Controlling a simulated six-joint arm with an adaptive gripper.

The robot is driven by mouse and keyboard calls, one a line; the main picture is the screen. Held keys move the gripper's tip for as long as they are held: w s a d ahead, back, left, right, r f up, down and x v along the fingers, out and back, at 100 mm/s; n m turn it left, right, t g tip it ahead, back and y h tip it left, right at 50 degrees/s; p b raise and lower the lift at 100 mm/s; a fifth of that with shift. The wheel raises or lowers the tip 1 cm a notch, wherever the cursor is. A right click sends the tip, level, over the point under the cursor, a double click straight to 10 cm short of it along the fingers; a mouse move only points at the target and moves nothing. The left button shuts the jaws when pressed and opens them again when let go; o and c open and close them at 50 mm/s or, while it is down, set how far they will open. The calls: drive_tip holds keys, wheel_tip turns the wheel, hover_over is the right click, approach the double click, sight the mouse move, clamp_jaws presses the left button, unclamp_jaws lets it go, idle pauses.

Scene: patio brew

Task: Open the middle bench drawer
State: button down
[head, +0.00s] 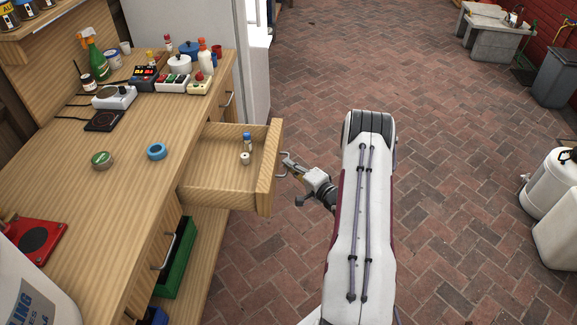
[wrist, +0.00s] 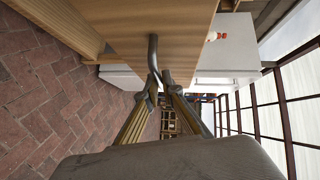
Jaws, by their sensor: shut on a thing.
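The middle bench drawer (head: 226,187) stands pulled out from the wooden bench, and its inside shows in the head view. A small bottle with a blue cap (head: 247,143) and a small pale round item (head: 245,158) are in it. My gripper (head: 287,163) is at the drawer's front, at its handle. In the wrist view, my gripper (wrist: 160,80) is shut on the curved grey drawer handle (wrist: 152,50), with the drawer front (wrist: 180,30) just beyond. The exact contact of the fingertips is small in the head view.
The bench top (head: 130,190) holds a blue tape ring (head: 157,152), a green-lidded round tin (head: 102,160), a scale, bottles and pots. A green crate (head: 176,262) sits on the lower shelf. The brick floor (head: 440,190) right of my arm is clear up to white canisters (head: 550,185).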

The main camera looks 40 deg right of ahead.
drive_tip(key=c, duration=2.2)
unclamp_jaws()
drive_tip(key=shift+s, duration=0.1)
drive_tip(key=shift+s+a+r, duration=0.1)
drive_tip(key=shift+s+r, duration=0.2)
drive_tip(key=shift+s, duration=1.65)
drive_tip(key=shift+s+d+r, duration=0.1)
drive_tip(key=shift+s+r, duration=0.2)
drive_tip(key=shift+s, duration=1.65)
drive_tip(key=shift+s+a+r, duration=0.1)
drive_tip(key=shift+s+r, duration=0.2)
drive_tip(key=shift+s, duration=1.65)
